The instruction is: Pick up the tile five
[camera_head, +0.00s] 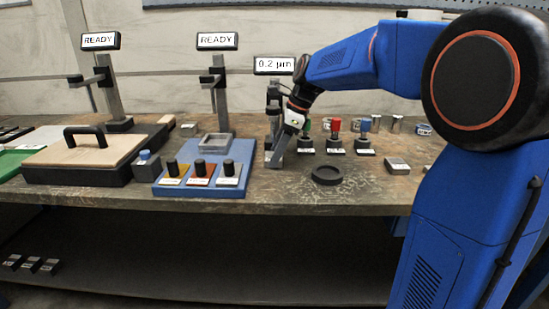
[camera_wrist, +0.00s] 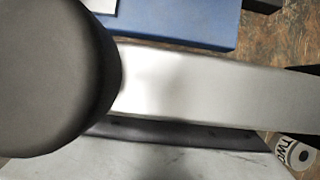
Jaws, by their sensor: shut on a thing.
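I cannot make out a tile marked five in either view. My gripper (camera_head: 277,160) is low over the bench in the head view, beside the post under the 0.2 µm display (camera_head: 274,65). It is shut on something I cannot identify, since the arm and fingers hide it. The wrist view is filled by a large dark rounded shape (camera_wrist: 55,80), a silver bar (camera_wrist: 210,95) and a pale grey surface (camera_wrist: 120,160).
A blue base (camera_head: 205,172) with several black knobs and a handled wooden-topped box (camera_head: 85,150) stand left. Red (camera_head: 336,125) and blue-topped (camera_head: 365,126) pieces and a grey block (camera_head: 397,165) are right. Several labelled blocks (camera_head: 31,264) sit below.

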